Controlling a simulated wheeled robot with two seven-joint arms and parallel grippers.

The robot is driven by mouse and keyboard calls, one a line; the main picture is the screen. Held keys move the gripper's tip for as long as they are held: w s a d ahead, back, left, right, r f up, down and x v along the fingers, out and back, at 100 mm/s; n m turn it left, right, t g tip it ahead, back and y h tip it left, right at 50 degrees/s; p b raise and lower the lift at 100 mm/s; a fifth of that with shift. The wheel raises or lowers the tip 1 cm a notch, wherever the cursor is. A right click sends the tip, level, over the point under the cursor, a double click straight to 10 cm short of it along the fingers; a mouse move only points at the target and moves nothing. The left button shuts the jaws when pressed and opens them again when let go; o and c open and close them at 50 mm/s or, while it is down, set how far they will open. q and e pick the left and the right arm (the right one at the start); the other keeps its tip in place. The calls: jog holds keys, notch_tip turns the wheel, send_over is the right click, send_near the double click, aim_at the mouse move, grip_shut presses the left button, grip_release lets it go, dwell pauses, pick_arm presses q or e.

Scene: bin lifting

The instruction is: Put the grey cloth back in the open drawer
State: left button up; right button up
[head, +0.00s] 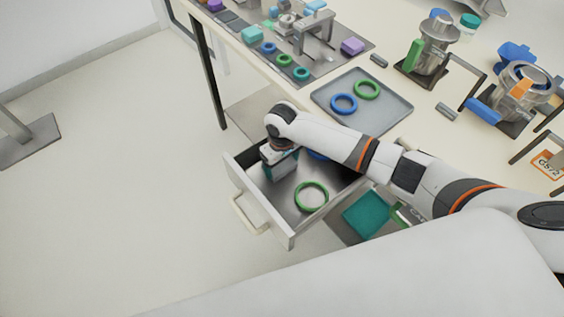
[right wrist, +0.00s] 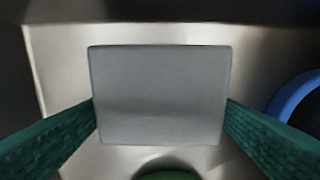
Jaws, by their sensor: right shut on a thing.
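The open drawer (head: 262,207) hangs out below the table, its metal floor showing. My right gripper (head: 280,170) reaches down inside it, near its left end. In the right wrist view, its two green fingers press on the left and right edges of the grey cloth (right wrist: 160,92), a flat rectangular piece. The drawer's metal floor (right wrist: 60,70) shows around and beyond the cloth. Whether the cloth touches the floor I cannot tell. In the head view the cloth is not clearly visible at the gripper. My left gripper is not in view.
A green ring (head: 311,197) lies in the drawer; a blue ring (head: 318,156) is partly hidden behind my arm. On the table, a grey tray (head: 385,118) holds two rings. Metal vessels stand at the right. A teal block (head: 366,214) sits beside the drawer.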

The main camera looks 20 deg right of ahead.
aim_at(282, 165)
jog(key=shift+f, duration=0.15)
jog(key=o, duration=0.8)
notch_tip(282, 165, up, 12)
jog(key=shift+r, duration=0.2)
dwell(0.4)
